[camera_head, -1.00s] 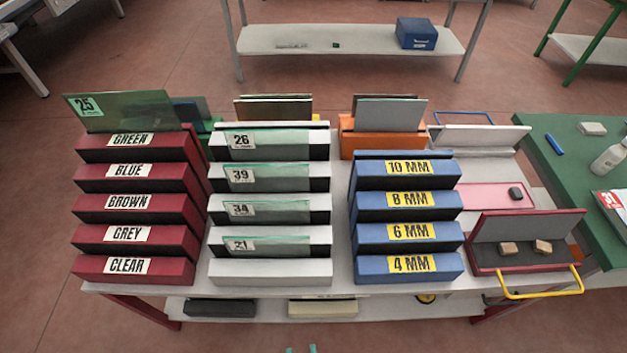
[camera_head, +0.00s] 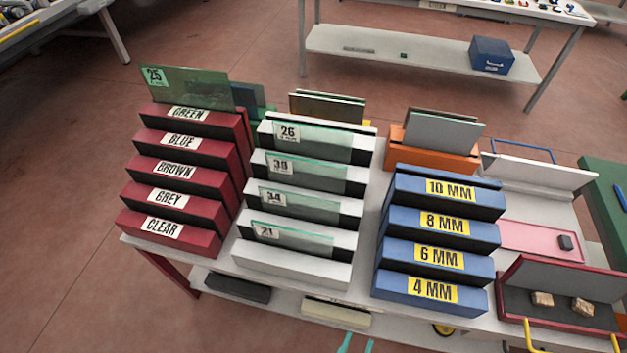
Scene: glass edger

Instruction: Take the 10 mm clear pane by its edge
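Several clear, green-edged panes stand in the slots of a white stepped rack (camera_head: 300,268). The rear one is tagged 26 (camera_head: 320,138), and another is tagged 34 (camera_head: 300,204). The front pane (camera_head: 292,236) has a tag I read as 21. Small print under the numbers is too small to read, so I cannot tell which pane is 10 mm. A blue stepped rack (camera_head: 480,262) to the right has labels 10 MM, 8 MM, 6 MM and 4 MM; no pane shows in it.
A red rack (camera_head: 216,200) labelled by colour stands left, with a green pane (camera_head: 190,88) tagged 25. Behind are an orange holder (camera_head: 455,160) with panes and a dark-paned holder (camera_head: 330,106). A tray (camera_head: 510,306) with small blocks and a yellow handle is front right.

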